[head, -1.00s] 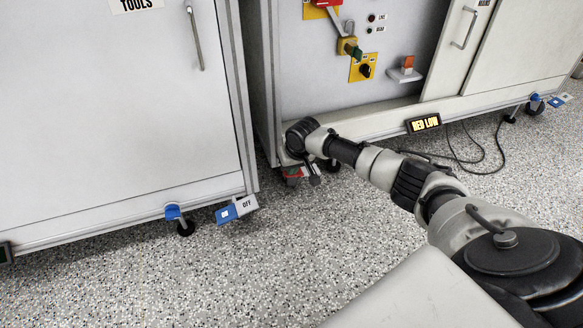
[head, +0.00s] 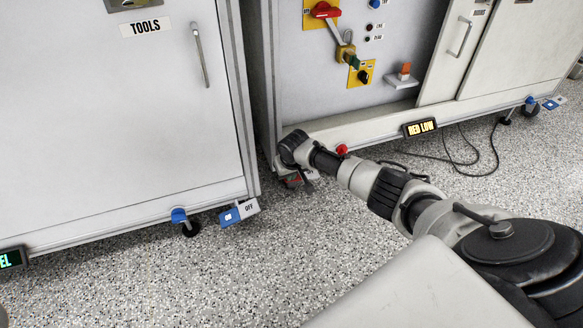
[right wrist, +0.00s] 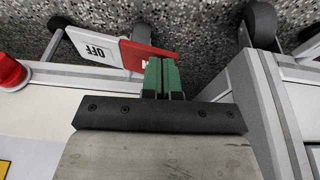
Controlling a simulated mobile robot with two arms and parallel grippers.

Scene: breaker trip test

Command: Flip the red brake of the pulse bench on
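The red brake (head: 291,183) sits low at the left front corner of the pulse bench (head: 345,135), mostly behind my right wrist in the head view. In the right wrist view the brake (right wrist: 149,55) is a rocker pedal with a white half marked OFF and a red half whose lettering is mostly hidden. My right gripper (right wrist: 161,76) has its green fingertips together, with nothing seen between them. They overlap the red half; I cannot tell whether they touch it. In the head view my right gripper (head: 307,184) is largely hidden by its wrist. My left gripper is out of view.
A lit sign (head: 419,128) reads RED LOW on the bench. A red knob (head: 342,150) shows just above my arm. The tools cabinet (head: 120,120) stands left, with a blue brake (head: 232,215) beside an OFF plate. Cables (head: 470,155) lie on the floor at right.

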